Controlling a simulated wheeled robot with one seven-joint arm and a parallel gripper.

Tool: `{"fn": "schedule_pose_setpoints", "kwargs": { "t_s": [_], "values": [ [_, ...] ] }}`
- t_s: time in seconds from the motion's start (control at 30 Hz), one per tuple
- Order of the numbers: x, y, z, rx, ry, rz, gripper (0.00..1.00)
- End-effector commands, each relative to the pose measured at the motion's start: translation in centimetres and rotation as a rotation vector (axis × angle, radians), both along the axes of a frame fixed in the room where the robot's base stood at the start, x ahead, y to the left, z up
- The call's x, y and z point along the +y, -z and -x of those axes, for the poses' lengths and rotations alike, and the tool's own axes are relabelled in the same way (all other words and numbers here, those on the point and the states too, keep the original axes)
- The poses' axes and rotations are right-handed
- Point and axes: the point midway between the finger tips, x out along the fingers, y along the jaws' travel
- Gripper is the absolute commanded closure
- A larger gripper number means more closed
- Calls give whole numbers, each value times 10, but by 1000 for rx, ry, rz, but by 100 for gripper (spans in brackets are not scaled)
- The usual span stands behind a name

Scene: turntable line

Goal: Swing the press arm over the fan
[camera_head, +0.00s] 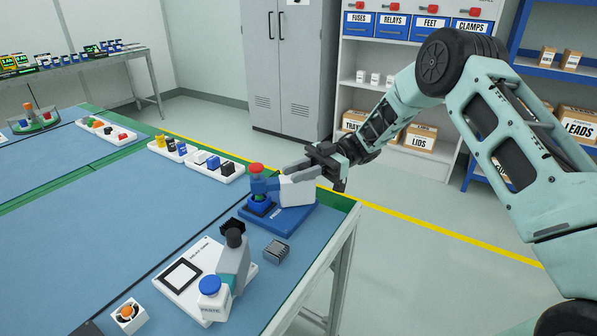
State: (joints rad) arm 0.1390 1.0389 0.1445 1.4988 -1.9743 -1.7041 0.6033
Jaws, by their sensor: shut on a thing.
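The press stands near the table's right edge, with a blue base (292,219) and a white block (297,191). Its blue press arm (266,186) reaches left from the white block and carries a red knob (256,168). The arm's head is above a dark blue seat at the left end of the base. My gripper (288,170) comes in from the right, its fingers at the press arm beside the white block, shut on it. The exact contact is partly hidden.
A grey finned heat sink (277,250) lies in front of the press. A white plate (180,280) with a square frame, a grey-handled device (233,262) and a blue-capped paste jar (210,300) are nearer. White trays (222,177) of parts stand behind left. Blue mat is clear at left.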

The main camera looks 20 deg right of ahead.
Motion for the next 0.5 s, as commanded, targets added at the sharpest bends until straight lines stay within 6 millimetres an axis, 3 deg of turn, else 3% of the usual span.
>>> {"fn": "schedule_pose_setpoints", "kwargs": {
  "t_s": [0.17,0.2,0.23,0.5],
  "values": [
    [-1,0,0,-1,0,1,100],
    [-1,0,0,-1,0,1,66],
    [0,0,0,-1,0,1,57],
    [0,0,0,-1,1,1,55]
  ]
}}
